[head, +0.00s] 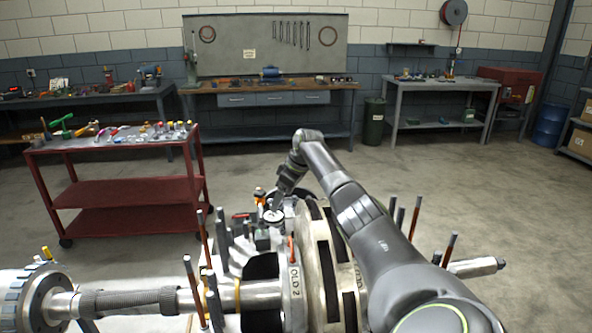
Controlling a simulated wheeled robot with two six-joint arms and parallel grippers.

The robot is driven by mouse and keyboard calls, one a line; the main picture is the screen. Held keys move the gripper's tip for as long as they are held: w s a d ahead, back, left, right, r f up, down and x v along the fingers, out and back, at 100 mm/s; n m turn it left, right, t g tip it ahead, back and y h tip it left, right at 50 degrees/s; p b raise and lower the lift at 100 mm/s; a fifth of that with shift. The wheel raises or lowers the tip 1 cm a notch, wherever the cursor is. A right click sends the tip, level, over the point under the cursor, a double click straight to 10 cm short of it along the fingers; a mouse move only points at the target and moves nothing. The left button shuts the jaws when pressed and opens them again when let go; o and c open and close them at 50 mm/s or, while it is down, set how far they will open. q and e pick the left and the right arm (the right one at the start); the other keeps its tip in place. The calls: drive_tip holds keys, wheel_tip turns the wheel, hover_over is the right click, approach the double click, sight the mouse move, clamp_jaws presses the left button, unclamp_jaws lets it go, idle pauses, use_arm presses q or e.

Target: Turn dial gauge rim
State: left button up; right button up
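The dial gauge (273,216) has a small round white face and a dark rim. It sits on top of the split casing (236,258), near its far side. My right arm reaches across the machine from the lower right. My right gripper (277,205) points down at the gauge's far edge. Its fingertips are too small to show whether they touch the rim or how far apart they are. My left gripper is not in view.
Upright studs (450,248) stand around the casing on both sides. A large pale wheel (322,262) and a horizontal shaft (125,301) lie close to the gauge. A red cart (120,194) with tools stands at the left. Open floor (520,220) lies at the right.

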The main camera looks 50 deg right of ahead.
drive_tip(key=b+v, duration=0.1)
drive_tip(key=v, duration=1)
